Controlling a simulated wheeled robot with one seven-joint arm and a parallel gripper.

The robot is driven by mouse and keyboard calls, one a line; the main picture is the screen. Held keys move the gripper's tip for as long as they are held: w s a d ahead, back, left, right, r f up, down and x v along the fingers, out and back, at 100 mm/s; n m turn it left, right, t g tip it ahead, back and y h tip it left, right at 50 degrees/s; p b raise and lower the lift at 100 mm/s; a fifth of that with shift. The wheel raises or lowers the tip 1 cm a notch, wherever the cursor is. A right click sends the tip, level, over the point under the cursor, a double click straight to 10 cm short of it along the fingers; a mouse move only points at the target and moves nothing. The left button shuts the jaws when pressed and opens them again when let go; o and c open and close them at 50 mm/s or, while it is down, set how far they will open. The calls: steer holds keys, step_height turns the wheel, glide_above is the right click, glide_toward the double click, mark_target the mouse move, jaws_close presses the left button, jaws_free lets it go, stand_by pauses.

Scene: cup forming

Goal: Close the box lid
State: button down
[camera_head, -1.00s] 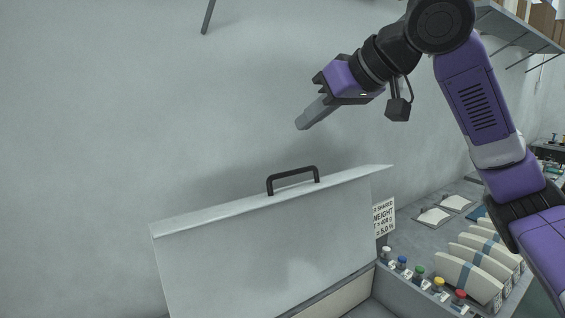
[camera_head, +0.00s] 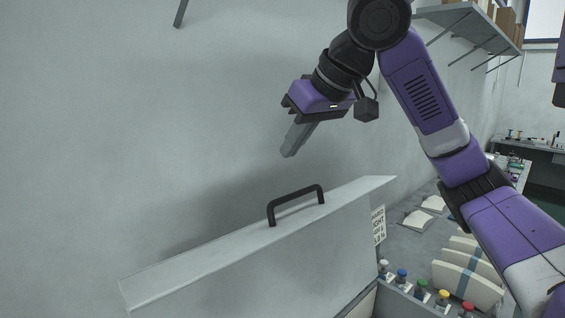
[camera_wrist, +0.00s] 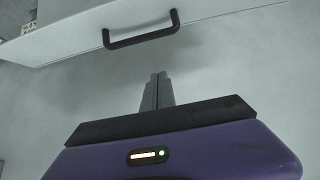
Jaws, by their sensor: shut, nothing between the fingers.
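The box lid (camera_head: 320,262) is a pale grey panel standing raised, with its upper edge slanting up to the right. A black handle (camera_head: 296,201) sits on that upper edge. My gripper (camera_head: 288,153) is shut and empty, pointing down and left above the handle, apart from it. In the wrist view my gripper (camera_wrist: 158,76) shows its closed fingers pointing toward the lid (camera_wrist: 60,32) and the handle (camera_wrist: 141,32), with a gap between. The box interior is mostly hidden behind and below the lid.
A plain grey wall (camera_head: 120,120) stands behind the lid. To the right is a counter with several colored-cap bottles (camera_head: 422,288), white curved pieces (camera_head: 468,283) and a sign (camera_head: 378,225). A shelf (camera_head: 470,22) hangs at upper right.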

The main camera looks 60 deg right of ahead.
steer(key=p, duration=0.2)
glide_above(283, 216)
steer(key=w+d, duration=0.1)
steer(key=w, duration=0.2)
step_height(283, 216, down, 7)
steer(key=s, duration=0.2)
steer(key=s+f+p, duration=0.1)
steer(key=shift+a, duration=0.4)
steer(key=shift+s+a+f, duration=0.15)
steer(key=shift+s+f, duration=0.15)
